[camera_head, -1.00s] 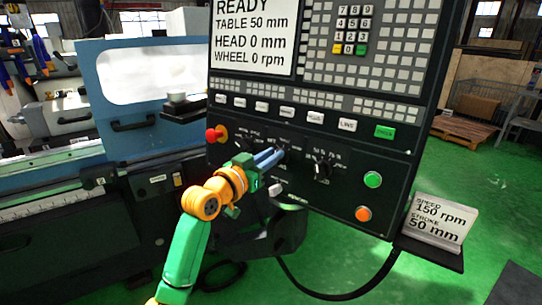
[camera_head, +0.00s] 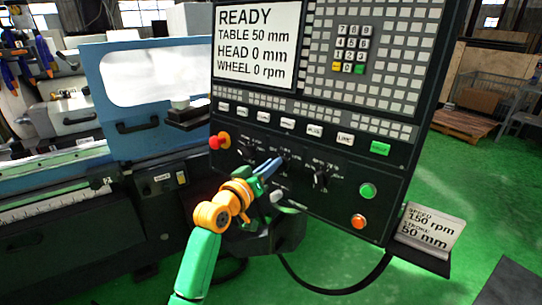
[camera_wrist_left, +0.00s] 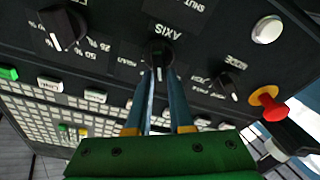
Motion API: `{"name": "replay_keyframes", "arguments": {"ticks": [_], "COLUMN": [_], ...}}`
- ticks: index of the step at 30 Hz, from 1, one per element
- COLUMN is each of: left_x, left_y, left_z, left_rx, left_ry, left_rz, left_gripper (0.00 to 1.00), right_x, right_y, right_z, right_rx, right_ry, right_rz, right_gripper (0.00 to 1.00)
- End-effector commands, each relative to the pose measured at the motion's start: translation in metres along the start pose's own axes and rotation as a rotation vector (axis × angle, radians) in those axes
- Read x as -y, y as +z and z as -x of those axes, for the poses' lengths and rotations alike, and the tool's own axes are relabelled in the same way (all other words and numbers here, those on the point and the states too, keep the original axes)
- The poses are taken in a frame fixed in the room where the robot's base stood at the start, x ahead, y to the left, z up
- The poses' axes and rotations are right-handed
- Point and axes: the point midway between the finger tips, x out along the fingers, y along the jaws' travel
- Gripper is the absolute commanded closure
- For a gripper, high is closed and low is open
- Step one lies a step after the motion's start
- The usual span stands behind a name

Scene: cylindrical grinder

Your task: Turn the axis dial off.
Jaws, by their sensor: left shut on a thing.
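The axis dial (camera_wrist_left: 158,57) is a black knob under the label AXIS in the left wrist view, on the dark control panel (camera_head: 300,205). My left gripper (camera_wrist_left: 160,75) has its two blue fingers on either side of this dial and is shut on it. In the head view my left gripper (camera_head: 272,165) reaches the middle of the dial row, and its fingers partly hide the dial. The dial's exact setting is hard to read. My right gripper is not in view.
Beside the axis dial are a mode dial (camera_wrist_left: 231,84) and a percentage dial (camera_wrist_left: 64,27). A red emergency knob (camera_head: 218,141), a green button (camera_head: 367,190) and an orange button (camera_head: 358,221) are on the panel. A sign (camera_head: 428,227) stands at the right.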

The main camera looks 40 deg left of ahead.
Motion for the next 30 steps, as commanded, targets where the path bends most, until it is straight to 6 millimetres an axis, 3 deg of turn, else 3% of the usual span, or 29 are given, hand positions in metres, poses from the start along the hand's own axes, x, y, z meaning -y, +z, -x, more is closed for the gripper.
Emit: {"name": "replay_keyframes", "arguments": {"ticks": [3, 12, 30], "left_x": [-0.001, 0.001, 0.003], "left_y": [-0.004, -0.001, 0.001], "left_z": [0.000, 0.000, 0.000], "left_rx": [0.002, 0.000, 0.001], "left_ry": [-0.015, -0.036, -0.042], "left_rz": [0.072, 0.197, 0.232], "left_gripper": [1.00, 1.00, 1.00], "right_x": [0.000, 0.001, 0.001], "right_y": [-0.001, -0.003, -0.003], "right_z": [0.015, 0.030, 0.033], "right_rx": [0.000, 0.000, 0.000], "right_ry": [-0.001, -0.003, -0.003], "right_rz": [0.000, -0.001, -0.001], "right_gripper": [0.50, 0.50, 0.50]}}
